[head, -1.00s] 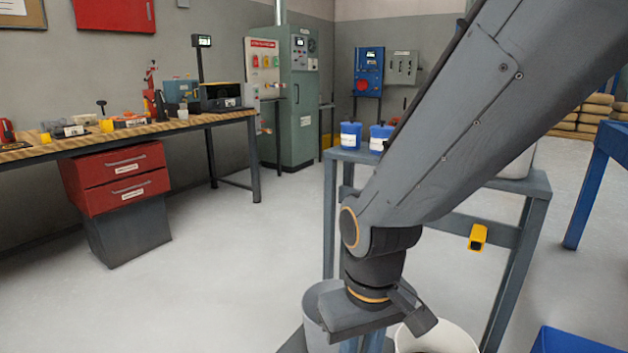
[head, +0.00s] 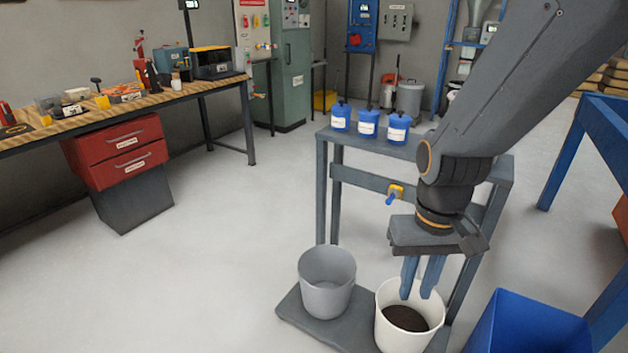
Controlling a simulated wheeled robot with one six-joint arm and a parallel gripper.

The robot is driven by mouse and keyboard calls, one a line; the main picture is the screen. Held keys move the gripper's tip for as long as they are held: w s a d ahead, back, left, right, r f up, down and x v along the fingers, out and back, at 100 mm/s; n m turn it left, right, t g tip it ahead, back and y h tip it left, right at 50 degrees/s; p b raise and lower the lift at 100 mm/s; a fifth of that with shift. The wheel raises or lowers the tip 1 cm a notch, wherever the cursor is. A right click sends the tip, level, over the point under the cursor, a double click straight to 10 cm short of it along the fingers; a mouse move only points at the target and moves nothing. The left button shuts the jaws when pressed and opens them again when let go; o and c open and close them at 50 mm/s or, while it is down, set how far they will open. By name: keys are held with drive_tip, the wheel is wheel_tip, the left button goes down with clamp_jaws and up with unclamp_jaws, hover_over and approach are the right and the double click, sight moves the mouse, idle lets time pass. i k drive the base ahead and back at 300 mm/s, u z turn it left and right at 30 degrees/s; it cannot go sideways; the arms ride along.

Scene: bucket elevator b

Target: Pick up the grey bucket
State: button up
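The grey bucket (head: 326,299) stands upright on a dark grey base plate (head: 296,308) at the lower middle of the head view. It looks empty. A white bucket (head: 400,340) with dark material inside stands on the same plate, just to its right. My gripper (head: 417,294) points down with its two blue-grey fingers apart and nothing between them. In the picture the fingertips overlap the white bucket's opening, to the right of the grey bucket. I cannot tell whether they reach below its rim.
A blue bin (head: 525,325) is at the lower right. A workbench (head: 120,118) with red drawers runs along the left. The floor between is clear.

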sight(327, 273)
drive_tip(key=k, duration=1.05)
drive_tip(key=u, duration=0.8)
drive_tip(key=i, duration=0.75)
drive_tip(key=z, duration=0.55)
drive_tip(key=i, duration=0.75)
drive_tip(key=z, duration=0.7)
